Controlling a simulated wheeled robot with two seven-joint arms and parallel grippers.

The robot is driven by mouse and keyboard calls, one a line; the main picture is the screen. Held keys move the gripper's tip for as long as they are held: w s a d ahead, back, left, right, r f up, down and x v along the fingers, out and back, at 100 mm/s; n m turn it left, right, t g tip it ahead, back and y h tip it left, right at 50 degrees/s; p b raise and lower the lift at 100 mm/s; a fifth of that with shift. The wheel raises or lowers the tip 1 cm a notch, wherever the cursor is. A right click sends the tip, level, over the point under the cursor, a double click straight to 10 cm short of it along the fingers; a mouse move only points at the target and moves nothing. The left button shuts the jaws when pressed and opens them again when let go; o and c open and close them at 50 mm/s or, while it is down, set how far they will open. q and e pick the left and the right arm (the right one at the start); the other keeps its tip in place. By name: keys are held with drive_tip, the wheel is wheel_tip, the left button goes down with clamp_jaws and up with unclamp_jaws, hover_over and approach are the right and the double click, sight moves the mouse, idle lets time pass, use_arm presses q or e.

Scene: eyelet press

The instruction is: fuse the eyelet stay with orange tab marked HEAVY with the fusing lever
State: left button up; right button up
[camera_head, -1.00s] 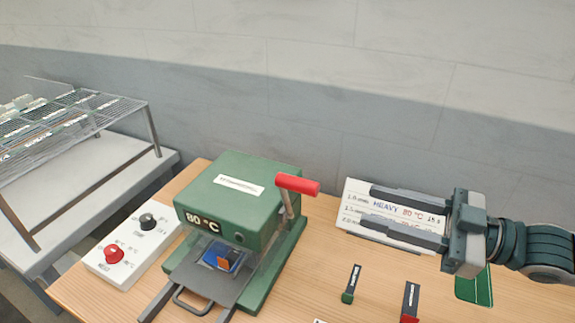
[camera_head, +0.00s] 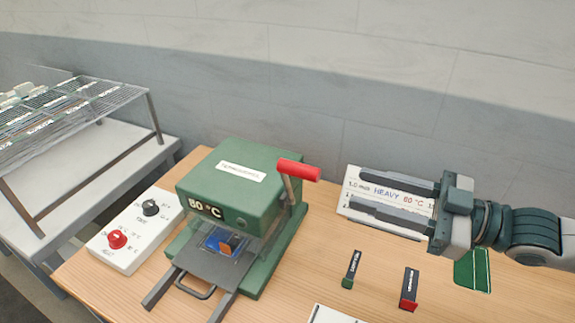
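The green press (camera_head: 240,180) stands on the wooden table and reads 80 °C on its front. Its fusing lever has a red handle (camera_head: 299,170) raised at the upper right. A blue piece with an orange tab (camera_head: 228,246), seemingly the eyelet stay, lies on the grey tray (camera_head: 208,266) at the press's mouth; any marking on it is too small to read. My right gripper (camera_head: 356,190) is open, its fingers pointing left in front of the white card, to the right of the red handle and apart from it. My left gripper is not in view.
A white control box (camera_head: 128,252) with a red and a black knob stands left of the press. A green-tipped stick (camera_head: 351,268) and a red-tipped stick (camera_head: 409,287) lie at front right. A wire rack (camera_head: 75,118) stands at far left.

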sight(285, 167)
drive_tip(key=p+x, duration=0.5)
drive_tip(key=x, duration=0.8)
drive_tip(key=shift+w+a+r+p, duration=0.1)
drive_tip(key=shift+a+r+p, duration=0.15)
drive_tip(key=shift+p, duration=0.1)
drive_tip(key=shift+f+x, duration=0.2)
drive_tip(key=shift+x, duration=0.7)
clamp_jaws()
